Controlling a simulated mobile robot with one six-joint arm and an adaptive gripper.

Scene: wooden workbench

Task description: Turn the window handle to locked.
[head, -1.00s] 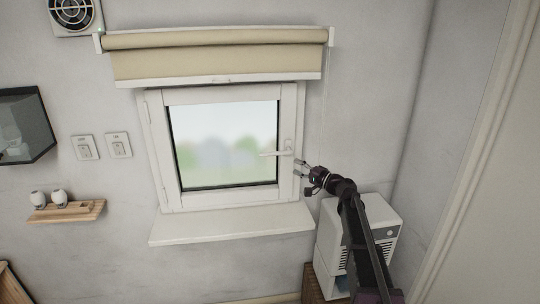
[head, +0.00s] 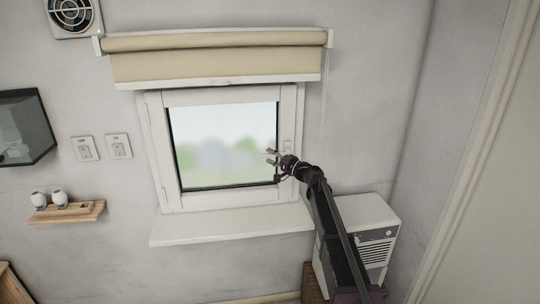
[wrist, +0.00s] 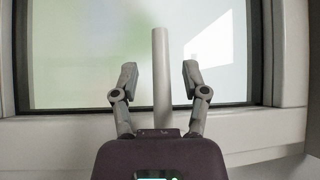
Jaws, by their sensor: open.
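The white window (head: 290,108) is closed in its frame in the head view. Its handle is mostly hidden behind my gripper (head: 270,157) there. In the wrist view the pale handle lever (wrist: 161,62) stands between my two fingers, in front of the glass. My gripper is open, with a finger on each side of the lever and a gap visible on both sides. The handle's base is hidden in the wrist view.
A white sill (head: 225,227) juts out below the window. A beige roller blind (head: 215,63) hangs above it, its cord running down at the right. A white appliance (head: 377,218) stands below right, beside my arm.

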